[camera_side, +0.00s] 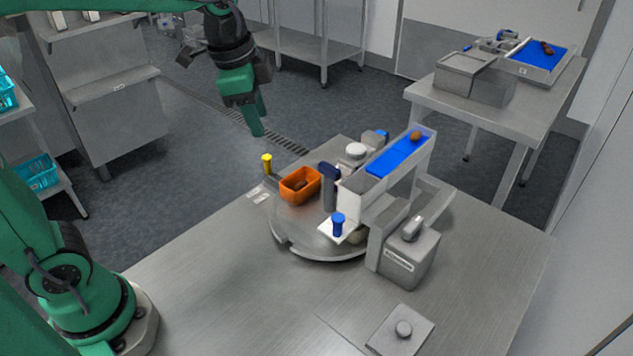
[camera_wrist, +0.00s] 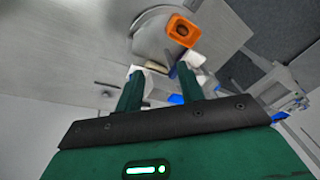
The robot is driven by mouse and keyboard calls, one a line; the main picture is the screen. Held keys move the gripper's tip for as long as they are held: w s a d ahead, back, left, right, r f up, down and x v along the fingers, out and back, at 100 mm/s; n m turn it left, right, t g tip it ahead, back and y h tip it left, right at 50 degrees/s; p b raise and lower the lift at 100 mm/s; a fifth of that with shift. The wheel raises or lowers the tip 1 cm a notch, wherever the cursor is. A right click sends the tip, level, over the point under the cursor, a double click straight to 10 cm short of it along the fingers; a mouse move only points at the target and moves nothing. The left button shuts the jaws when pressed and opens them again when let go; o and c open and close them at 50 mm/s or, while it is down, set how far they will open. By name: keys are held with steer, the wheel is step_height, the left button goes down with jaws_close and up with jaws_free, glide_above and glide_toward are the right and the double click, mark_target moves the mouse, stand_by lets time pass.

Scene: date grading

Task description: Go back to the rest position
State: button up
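My gripper (camera_side: 257,130) hangs in the air in the side view, above and behind the orange tray, clear of the steel table. In the wrist view my gripper (camera_wrist: 160,70) has its two green fingers apart with nothing held between them. The orange tray (camera_side: 287,194) sits on the round plate (camera_side: 318,245) and has a dark brown thing in it, probably a date. The tray also shows in the wrist view (camera_wrist: 191,42), beyond the fingertips. A brown date (camera_side: 416,136) lies at the far end of the blue belt (camera_side: 392,160).
A yellow-topped post (camera_side: 267,164) stands left of the tray and a blue-topped post (camera_side: 337,224) in front. A grey box (camera_side: 408,258) and a plate with a knob (camera_side: 402,330) are at the right. The table's left part is clear. A second table (camera_side: 495,105) stands behind.

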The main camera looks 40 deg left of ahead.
steer(key=s+a+f+n+t, duration=0.1)
steer(key=s+a+n, duration=0.1)
steer(key=s+n, duration=0.2)
steer(key=s+a+f+n+t, duration=0.1)
steer(key=s+a+f+n, duration=0.1)
steer(key=s+n, duration=0.3)
steer(key=s, duration=0.4)
steer(key=shift+s+f+t, duration=0.2)
steer(key=shift+s+t, duration=0.2)
